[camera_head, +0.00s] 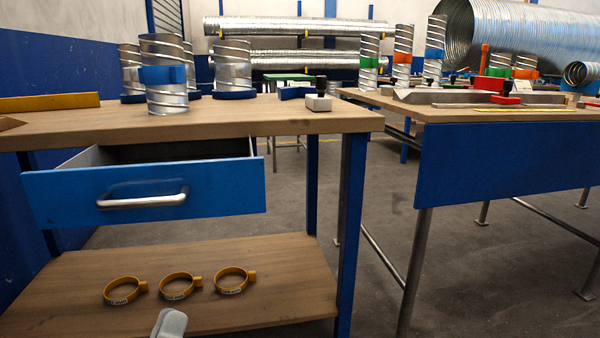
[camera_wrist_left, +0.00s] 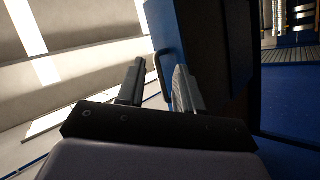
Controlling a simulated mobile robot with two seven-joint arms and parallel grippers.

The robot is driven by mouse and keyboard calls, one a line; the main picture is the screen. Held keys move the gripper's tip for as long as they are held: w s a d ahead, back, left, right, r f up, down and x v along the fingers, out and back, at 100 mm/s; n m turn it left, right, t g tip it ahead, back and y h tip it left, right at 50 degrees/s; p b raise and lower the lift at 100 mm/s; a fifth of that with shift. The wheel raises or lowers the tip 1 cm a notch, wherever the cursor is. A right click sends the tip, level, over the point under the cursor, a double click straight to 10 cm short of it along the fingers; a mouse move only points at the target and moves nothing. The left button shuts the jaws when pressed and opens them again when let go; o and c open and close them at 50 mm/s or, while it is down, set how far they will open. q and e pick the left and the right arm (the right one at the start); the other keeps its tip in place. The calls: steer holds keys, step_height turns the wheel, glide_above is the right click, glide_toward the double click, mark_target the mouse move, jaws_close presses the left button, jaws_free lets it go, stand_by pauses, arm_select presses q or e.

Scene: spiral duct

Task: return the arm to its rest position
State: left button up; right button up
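My left gripper (camera_head: 170,323) shows at the bottom edge of the head view as a grey fingertip, in front of the lower shelf. In the left wrist view my left gripper (camera_wrist_left: 158,88) has its two fingers apart with nothing held between them. The blue drawer (camera_head: 150,192) of the left workbench is pulled partly open, and its metal handle (camera_head: 142,200) is free. The drawer front (camera_wrist_left: 178,40) seems to show as a blue panel beyond the fingers in the wrist view. My right gripper is in neither view.
Three yellow clamp rings (camera_head: 178,287) lie on the lower shelf (camera_head: 270,285). Spiral duct pieces, one with a blue clamp (camera_head: 162,75), stand on the left bench top (camera_head: 235,118). A second bench (camera_head: 510,165) stands at right. Bare floor (camera_head: 385,230) lies between the benches.

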arm_select(q)
steer(key=s+d+f+m+g+h, duration=0.1)
steer(key=s+d+f+m+g, duration=0.2)
steer(key=d+f+m+g, duration=0.25)
steer(key=s+d+f+m+g, duration=0.2)
steer(key=d+f+m+g, duration=0.15)
steer(key=f+g, duration=0.45)
steer(key=s+a+r+y+p, duration=0.5)
steer(key=a+r+p, duration=0.6)
steer(key=p, duration=2.2)
step_height(320, 180, up, 3)
steer(key=shift+s+r+g, duration=0.1)
steer(key=shift+s+g, duration=0.1)
steer(key=shift+g, duration=0.25)
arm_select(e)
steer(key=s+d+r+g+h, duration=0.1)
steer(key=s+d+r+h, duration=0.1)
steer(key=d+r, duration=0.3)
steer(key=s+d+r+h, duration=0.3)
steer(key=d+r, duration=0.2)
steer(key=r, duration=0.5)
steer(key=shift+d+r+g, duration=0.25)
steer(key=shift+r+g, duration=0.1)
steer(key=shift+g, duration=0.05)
